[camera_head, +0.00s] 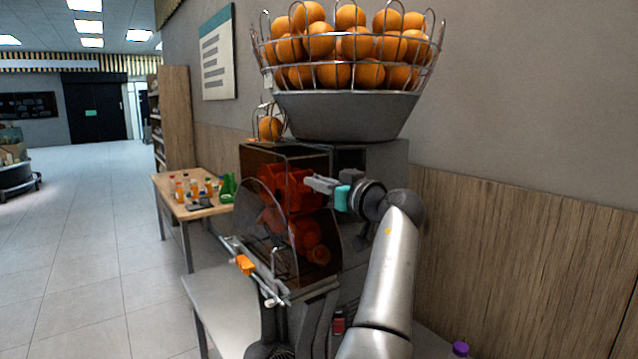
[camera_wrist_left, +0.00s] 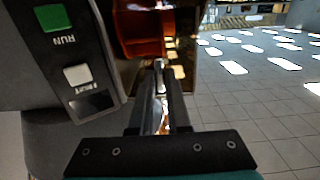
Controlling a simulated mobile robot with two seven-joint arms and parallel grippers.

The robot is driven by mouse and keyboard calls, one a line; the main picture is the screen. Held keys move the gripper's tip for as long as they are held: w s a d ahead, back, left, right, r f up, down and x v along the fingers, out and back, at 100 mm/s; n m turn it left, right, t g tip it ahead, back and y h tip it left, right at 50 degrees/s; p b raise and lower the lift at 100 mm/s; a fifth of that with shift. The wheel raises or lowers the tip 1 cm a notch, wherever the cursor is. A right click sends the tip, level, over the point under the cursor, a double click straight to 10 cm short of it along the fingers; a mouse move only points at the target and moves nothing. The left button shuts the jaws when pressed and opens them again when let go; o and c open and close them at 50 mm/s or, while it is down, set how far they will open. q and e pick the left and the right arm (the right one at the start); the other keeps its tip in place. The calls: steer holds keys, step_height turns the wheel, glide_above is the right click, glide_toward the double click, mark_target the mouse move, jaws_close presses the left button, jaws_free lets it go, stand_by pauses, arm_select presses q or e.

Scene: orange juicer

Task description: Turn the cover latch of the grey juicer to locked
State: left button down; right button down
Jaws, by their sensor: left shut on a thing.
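The grey juicer (camera_head: 372,156) stands in the middle of the head view, with a dark see-through front cover (camera_head: 250,215) over red-orange pressing parts. My left gripper (camera_head: 318,184) is at the upper right edge of the cover. In the left wrist view my left gripper (camera_wrist_left: 160,100) is shut on a narrow metal piece, the cover latch (camera_wrist_left: 159,75), beside the cover edge. The fingers partly hide the latch, and I cannot tell its exact angle. A green RUN button (camera_wrist_left: 53,18) and a white switch (camera_wrist_left: 77,74) sit on the panel to the left. My right gripper does not show.
A wire basket of oranges (camera_head: 352,45) tops the juicer. A metal bar with an orange piece (camera_head: 244,264) juts out at the lower front. A wooden table (camera_head: 168,190) with several bottles stands behind left.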

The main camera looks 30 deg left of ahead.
arm_select(q)
steer(key=shift+r+m, duration=0.1)
steer(key=shift+m, duration=0.2)
steer(key=shift+w+m+p, duration=0.15)
steer(key=shift+m+p, duration=2.75)
steer(key=shift+m, duration=1.4)
steer(key=shift+w+m+p, duration=0.1)
steer(key=shift+m+p, duration=2.75)
steer(key=shift+m, duration=1.45)
steer(key=shift+f, duration=0.2)
steer(key=c, duration=0.9)
jaws_free()
steer(key=shift+f, duration=0.1)
steer(key=shift+d, duration=0.1)
